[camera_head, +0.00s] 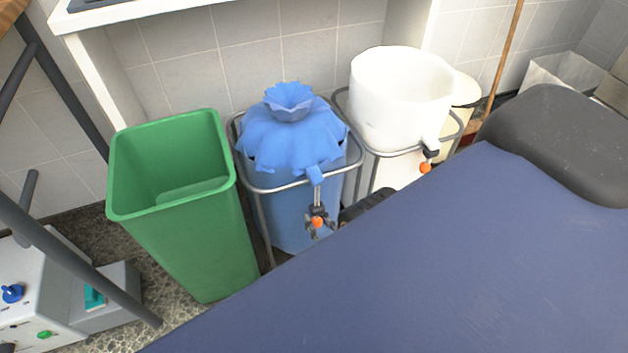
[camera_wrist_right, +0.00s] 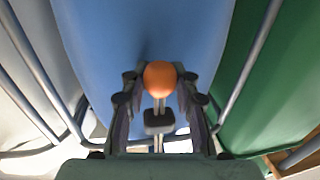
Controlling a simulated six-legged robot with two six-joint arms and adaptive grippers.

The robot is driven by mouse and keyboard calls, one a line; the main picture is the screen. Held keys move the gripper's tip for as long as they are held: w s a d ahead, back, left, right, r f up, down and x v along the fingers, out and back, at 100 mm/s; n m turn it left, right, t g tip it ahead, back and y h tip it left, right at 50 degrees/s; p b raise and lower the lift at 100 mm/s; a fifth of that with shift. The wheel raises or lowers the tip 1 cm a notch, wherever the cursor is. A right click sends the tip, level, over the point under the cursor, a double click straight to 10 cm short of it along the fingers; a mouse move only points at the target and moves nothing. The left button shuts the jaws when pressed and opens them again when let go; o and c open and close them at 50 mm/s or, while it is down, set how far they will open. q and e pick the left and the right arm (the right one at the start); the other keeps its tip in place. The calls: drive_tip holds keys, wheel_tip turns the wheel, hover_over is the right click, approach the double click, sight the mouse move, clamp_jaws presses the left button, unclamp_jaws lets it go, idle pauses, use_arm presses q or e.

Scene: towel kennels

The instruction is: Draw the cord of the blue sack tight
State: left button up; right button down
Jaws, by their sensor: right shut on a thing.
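The blue sack (camera_head: 290,150) hangs in a grey metal frame stand, its top gathered into a narrow neck with a ruffled rosette (camera_head: 289,97) above. A pale cord (camera_head: 318,192) comes out of a blue tab at its front and runs down through a black cord lock (camera_head: 317,211) to an orange ball (camera_head: 317,222). My right gripper (camera_head: 320,228) is shut on the orange ball, in front of the sack below the frame's rim. In the right wrist view the ball (camera_wrist_right: 159,77) sits between the fingers, with the cord lock (camera_wrist_right: 158,121) nearer the palm. My left gripper is not in view.
A green bin (camera_head: 180,220) stands left of the sack. A white sack (camera_head: 395,100), its mouth wide open, hangs in a stand at right with its own orange ball (camera_head: 425,168). A blue-covered table (camera_head: 440,270) fills the front right. A tiled wall is behind.

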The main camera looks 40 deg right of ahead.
drive_tip(key=shift+f, duration=0.2)
drive_tip(key=shift+s, duration=0.15)
drive_tip(key=shift+f, duration=0.1)
drive_tip(key=c, duration=1.3)
unclamp_jaws()
drive_tip(key=shift+s, duration=0.1)
drive_tip(key=shift+c, duration=0.2)
drive_tip(key=o, duration=0.3)
drive_tip(key=s, duration=0.8)
drive_tip(key=s+a, duration=0.1)
drive_tip(key=s, duration=0.2)
drive_tip(key=shift+s, duration=0.4)
